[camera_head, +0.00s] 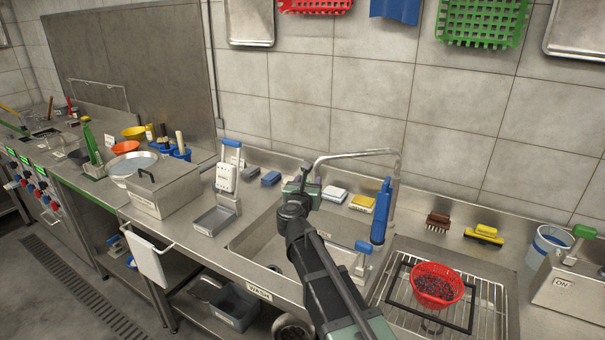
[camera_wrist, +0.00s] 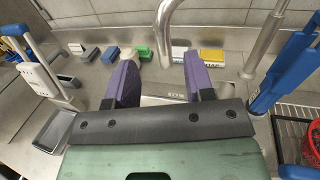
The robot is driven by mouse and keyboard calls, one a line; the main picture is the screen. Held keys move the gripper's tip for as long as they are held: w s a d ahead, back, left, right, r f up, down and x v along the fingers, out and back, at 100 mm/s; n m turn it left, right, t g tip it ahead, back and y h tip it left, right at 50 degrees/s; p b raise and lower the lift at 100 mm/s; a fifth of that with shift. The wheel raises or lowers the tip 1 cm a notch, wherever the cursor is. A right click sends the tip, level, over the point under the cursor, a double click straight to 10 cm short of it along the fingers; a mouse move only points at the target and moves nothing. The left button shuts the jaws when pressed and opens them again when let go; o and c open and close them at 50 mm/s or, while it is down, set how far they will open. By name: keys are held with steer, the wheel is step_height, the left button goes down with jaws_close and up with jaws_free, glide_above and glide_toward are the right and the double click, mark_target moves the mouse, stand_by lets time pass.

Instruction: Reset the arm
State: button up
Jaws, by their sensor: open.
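My arm reaches up from the bottom of the head view over the wash sink (camera_head: 259,240). My gripper (camera_wrist: 160,78) shows in the wrist view with two purple fingers spread apart and nothing between them. In the head view its fingers are mostly hidden behind my wrist. The gripper is above the sink, in front of the curved faucet (camera_head: 352,155), which also shows in the wrist view (camera_wrist: 166,20).
Sponges (camera_head: 361,203) and small blocks line the ledge behind the sink. A blue-handled tool (camera_head: 381,212) stands to the right. A red basket (camera_head: 437,284) of dark berries sits on a rack at right. A lidded metal box (camera_head: 165,190) stands left.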

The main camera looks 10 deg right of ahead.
steer(key=s+a+f+n+y, duration=0.1)
steer(key=a+n+y, duration=0.5)
steer(key=n, duration=0.4)
steer(key=s+a+n+y, duration=0.1)
steer(key=a+n+y, duration=0.45)
steer(key=n, duration=0.45)
steer(key=s+f+n+g+y, duration=0.3)
steer(key=s+f+n+g, duration=0.7)
steer(key=n, duration=0.4)
steer(key=s+d+f+n+g+h, duration=0.3)
steer(key=s+d+h, duration=0.1)
steer(key=s+d, duration=0.4)
steer(key=s+d+f+n+g+h, duration=0.3)
steer(key=s+d, duration=0.5)
steer(key=s, duration=0.2)
steer(key=shift+g+h, duration=0.3)
steer(key=shift+h, duration=0.05)
steer(key=shift+f, duration=0.1)
